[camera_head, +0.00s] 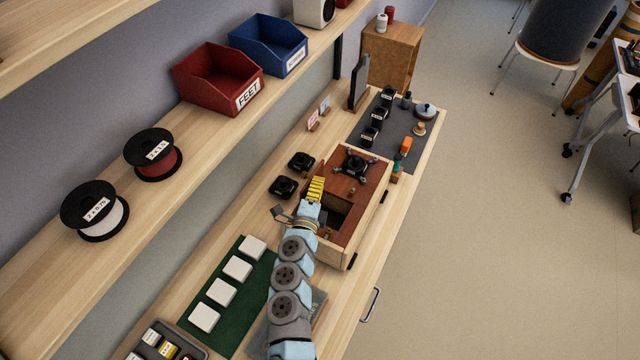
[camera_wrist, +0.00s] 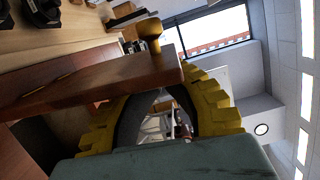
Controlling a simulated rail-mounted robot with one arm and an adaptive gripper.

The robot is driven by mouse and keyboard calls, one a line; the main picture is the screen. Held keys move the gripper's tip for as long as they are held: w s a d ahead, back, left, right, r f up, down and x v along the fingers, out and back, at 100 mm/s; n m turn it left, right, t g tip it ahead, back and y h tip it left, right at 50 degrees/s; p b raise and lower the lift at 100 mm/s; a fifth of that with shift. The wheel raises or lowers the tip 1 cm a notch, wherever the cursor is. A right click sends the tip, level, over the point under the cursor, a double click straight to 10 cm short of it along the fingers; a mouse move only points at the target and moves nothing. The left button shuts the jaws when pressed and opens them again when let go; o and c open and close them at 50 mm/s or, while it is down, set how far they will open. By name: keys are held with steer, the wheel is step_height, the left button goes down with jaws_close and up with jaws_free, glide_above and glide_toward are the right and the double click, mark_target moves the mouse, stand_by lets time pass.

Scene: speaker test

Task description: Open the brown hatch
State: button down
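The wooden box (camera_head: 327,243) stands on the bench in the head view, with a dark opening (camera_head: 338,213) in its brown top. The brown panel (camera_head: 362,186), which I take to be the hatch, has a small knob (camera_head: 352,191) and lies beside this opening. My gripper (camera_head: 316,188), with yellow ridged fingers, is over the box's left side, by the opening. In the wrist view a brown board (camera_wrist: 105,83) crosses in front of my yellow fingers (camera_wrist: 168,90) and hides part of them. A brass-coloured knob (camera_wrist: 148,30) shows by the board. I cannot tell whether the fingers touch the board.
A black four-armed part (camera_head: 355,163) sits on the box's far end. Two black parts (camera_head: 284,187) lie left of the box. White blocks (camera_head: 237,268) sit on a green mat (camera_head: 212,338) nearer. A grey mat (camera_head: 390,150) with small parts lies beyond. Shelves run along the left.

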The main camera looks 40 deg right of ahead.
steer(key=p, duration=0.1)
steer(key=w+n+p, duration=0.1)
steer(key=p, duration=0.1)
steer(key=w+r+n+p, duration=0.1)
steer(key=shift+w+a+y+p, duration=0.15)
steer(key=shift+a+y+p, duration=0.15)
steer(key=shift+a+p, duration=0.05)
steer(key=shift+w+a+f+n+g+p, duration=0.15)
steer(key=shift+w+n+g+p, duration=0.15)
steer(key=shift+w+n+p, duration=0.3)
steer(key=shift+s+f, duration=0.1)
steer(key=s+d+r+p, duration=0.1)
steer(key=s+r+p, duration=0.1)
steer(key=s, duration=0.2)
steer(key=b, duration=0.2)
glide_toward(307, 180)
steer(key=shift+s+d+r, duration=0.25)
steer(key=shift+s+r, duration=0.05)
steer(key=shift+s, duration=0.2)
steer(key=shift+s+d+r, duration=0.25)
steer(key=shift+s+r, duration=0.05)
steer(key=shift+s, duration=0.25)
steer(key=shift+s+d+r, duration=0.25)
steer(key=shift+s+r, duration=0.05)
steer(key=shift+s, duration=0.2)
